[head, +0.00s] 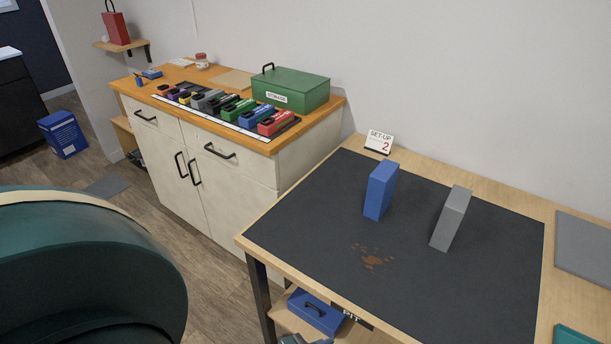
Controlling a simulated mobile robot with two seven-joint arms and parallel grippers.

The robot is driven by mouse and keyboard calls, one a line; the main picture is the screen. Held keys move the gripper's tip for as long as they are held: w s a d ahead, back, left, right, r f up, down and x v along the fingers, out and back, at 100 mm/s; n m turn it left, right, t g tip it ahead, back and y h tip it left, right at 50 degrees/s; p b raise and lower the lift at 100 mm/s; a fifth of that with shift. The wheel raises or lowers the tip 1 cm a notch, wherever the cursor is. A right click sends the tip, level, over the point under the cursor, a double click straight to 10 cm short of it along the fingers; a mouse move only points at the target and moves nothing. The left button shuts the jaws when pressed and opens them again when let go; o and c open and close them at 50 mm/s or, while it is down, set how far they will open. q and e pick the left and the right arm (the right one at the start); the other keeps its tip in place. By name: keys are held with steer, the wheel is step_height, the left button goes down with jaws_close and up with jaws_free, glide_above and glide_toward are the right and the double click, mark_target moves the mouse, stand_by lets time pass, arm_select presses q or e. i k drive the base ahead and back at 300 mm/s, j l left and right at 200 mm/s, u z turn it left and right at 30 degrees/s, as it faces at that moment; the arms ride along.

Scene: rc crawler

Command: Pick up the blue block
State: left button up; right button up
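The blue block (380,191) stands upright on the dark mat (310,235) of the table at the right, near the mat's back left part. It is a tall, narrow block and nothing touches it. A similar grey block (450,219) stands to its right, slightly tilted in the picture, with a gap between the two.
A small "SET-UP 2" card (379,142) stands behind the blue block. A brown stain (372,257) marks the mat in front. A wooden-topped cabinet (225,162) at the left bears a green box (291,88) and a row of coloured items. The mat around the blocks is clear.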

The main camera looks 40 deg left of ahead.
mark_target(382, 181)
steer(key=l+u, duration=0.2)
steer(key=u, duration=0.15)
steer(key=k+l+u, duration=0.1)
steer(key=u, duration=0.25)
steer(key=k+l+u, duration=0.1)
steer(key=l+u, duration=0.25)
steer(key=i+l, duration=0.25)
